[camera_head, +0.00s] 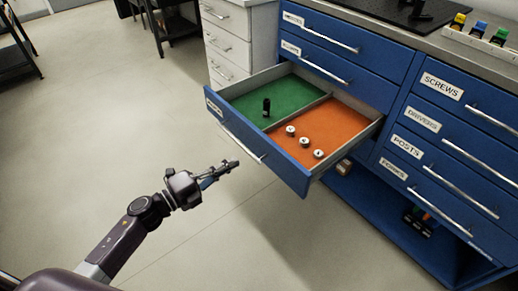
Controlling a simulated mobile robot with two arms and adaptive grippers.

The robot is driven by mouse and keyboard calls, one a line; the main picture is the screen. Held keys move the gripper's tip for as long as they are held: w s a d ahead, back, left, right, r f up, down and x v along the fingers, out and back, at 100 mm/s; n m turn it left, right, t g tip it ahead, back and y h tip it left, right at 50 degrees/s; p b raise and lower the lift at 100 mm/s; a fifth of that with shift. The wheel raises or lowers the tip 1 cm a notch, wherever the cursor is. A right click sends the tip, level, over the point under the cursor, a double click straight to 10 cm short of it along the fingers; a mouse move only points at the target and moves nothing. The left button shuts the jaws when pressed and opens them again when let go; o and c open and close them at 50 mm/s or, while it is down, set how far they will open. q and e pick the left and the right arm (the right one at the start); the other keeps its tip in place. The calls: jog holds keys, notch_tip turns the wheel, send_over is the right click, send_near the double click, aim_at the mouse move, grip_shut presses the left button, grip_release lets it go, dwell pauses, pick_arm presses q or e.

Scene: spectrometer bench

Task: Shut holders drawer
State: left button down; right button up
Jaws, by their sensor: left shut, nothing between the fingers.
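The open drawer (257,158) is pulled far out of the blue cabinet. Its label is at a steep angle and I cannot read it. It has a blue front with a silver bar handle (240,143). Inside, a green compartment (290,97) holds a black upright post-like piece (266,107), and an orange compartment (345,127) holds three small silver round parts (304,142). My left gripper (234,164) is shut and empty, in front of the drawer front near its handle; I cannot tell whether it touches. My right gripper is not in view.
The blue cabinet (375,93) has shut drawers above and a column at right labelled screws, drivers and posts. An open lower shelf (375,200) holds small items. White drawers (227,48) stand behind. The floor (100,120) at left is clear.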

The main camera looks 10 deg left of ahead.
aim_at(267, 143)
pick_arm(q)
jog(key=x, duration=1)
jog(key=shift+a+f, duration=0.1)
jog(key=shift+w+d, duration=0.3)
jog(key=shift+w, duration=0.15)
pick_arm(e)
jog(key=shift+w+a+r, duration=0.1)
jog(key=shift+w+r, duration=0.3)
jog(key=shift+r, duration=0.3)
pick_arm(q)
jog(key=shift+w+d, duration=0.15)
